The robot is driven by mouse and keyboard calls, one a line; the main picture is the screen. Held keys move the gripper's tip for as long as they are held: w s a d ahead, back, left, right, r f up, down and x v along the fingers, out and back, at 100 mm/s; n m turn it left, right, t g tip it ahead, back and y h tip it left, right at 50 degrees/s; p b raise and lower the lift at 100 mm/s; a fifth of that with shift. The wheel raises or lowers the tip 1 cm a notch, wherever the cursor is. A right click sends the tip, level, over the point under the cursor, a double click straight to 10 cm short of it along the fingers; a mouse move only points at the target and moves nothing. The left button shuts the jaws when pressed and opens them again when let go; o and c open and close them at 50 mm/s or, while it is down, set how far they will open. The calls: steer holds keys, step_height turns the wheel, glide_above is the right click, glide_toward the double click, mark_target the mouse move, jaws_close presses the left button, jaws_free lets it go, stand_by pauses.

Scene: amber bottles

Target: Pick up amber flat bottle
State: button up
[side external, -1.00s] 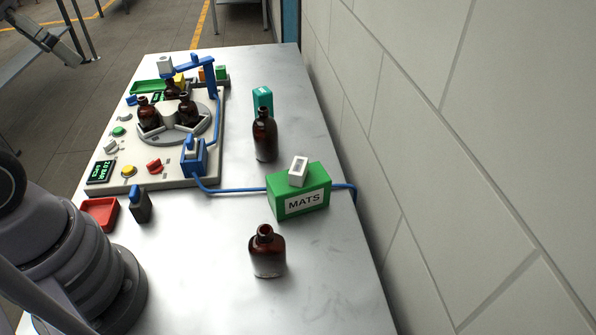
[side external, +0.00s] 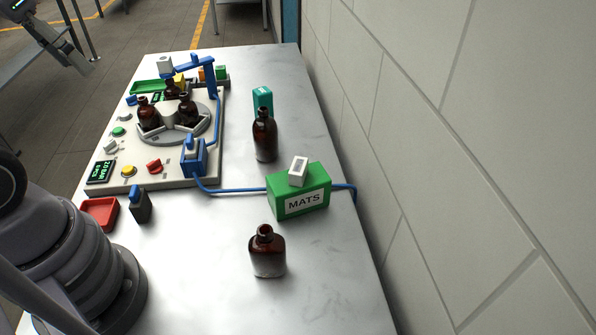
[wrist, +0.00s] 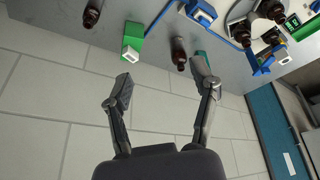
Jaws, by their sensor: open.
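A broad-shouldered amber bottle (side external: 267,255) stands upright and open-topped at the near part of the table; its wide body looks flat. It also shows at the top left of the wrist view (wrist: 92,14). A taller, narrower amber bottle (side external: 265,137) stands farther back, also seen in the wrist view (wrist: 179,53). My gripper (wrist: 163,85) is open and empty, its fingers spread wide.
A green MATS box (side external: 300,195) with a white block on top stands between the two bottles. A blue hose (side external: 235,191) runs beside it. A machine panel (side external: 125,165) with several amber bottles on a turntable fills the back left. A wall (side external: 450,150) borders the right.

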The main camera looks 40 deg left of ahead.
steer(key=w+d+f+n+g+h, duration=0.3)
steer(key=f+g+h, duration=0.15)
steer(key=f, duration=0.25)
steer(key=w+d+f+n+g+h, duration=0.25)
steer(key=w+f+g+h, duration=0.2)
steer(key=f, duration=0.25)
steer(key=n+t+h, duration=0.5)
steer(key=n+h, duration=0.4)
steer(key=n, duration=0.3)
glide_toward(266, 237)
steer(key=shift+n, duration=0.25)
steer(key=shift+w+d+f, duration=0.2)
steer(key=shift+d, duration=1.35)
steer(key=shift+w+d+f, duration=0.15)
steer(key=shift+d+f, duration=0.1)
steer(key=shift+d, duration=1.25)
steer(key=shift+w+d+f, duration=0.2)
steer(key=shift+d, duration=1.35)
steer(key=shift+c, duration=0.3)
jaws_close()
